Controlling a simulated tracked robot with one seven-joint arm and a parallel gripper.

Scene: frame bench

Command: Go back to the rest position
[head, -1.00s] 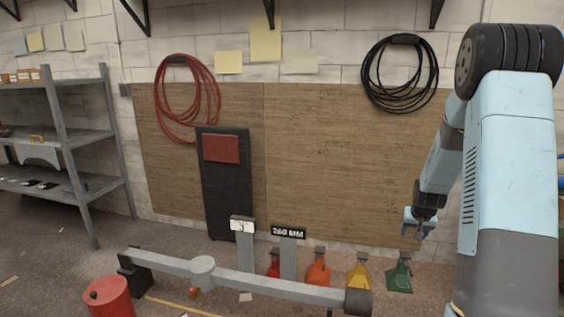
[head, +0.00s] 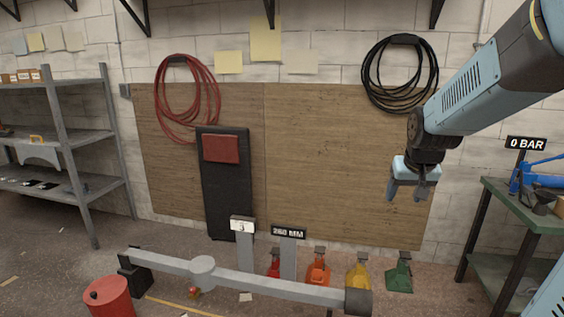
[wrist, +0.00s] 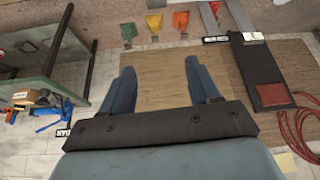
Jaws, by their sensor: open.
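My gripper (head: 408,192) hangs from my blue and black arm at the right of the head view, in front of the wooden wall panel (head: 345,150). Its two blue fingers point down and stand apart, with nothing between them. In the wrist view the fingers of my gripper (wrist: 165,88) also show well apart and empty, with the panel and floor beyond them.
A grey beam (head: 250,284) with a round hub crosses the front, beside a red canister (head: 109,297). Several coloured containers stand along the wall base, including a green one (head: 399,274). A green-topped bench (head: 530,203) stands at right, a grey shelf (head: 85,137) at left.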

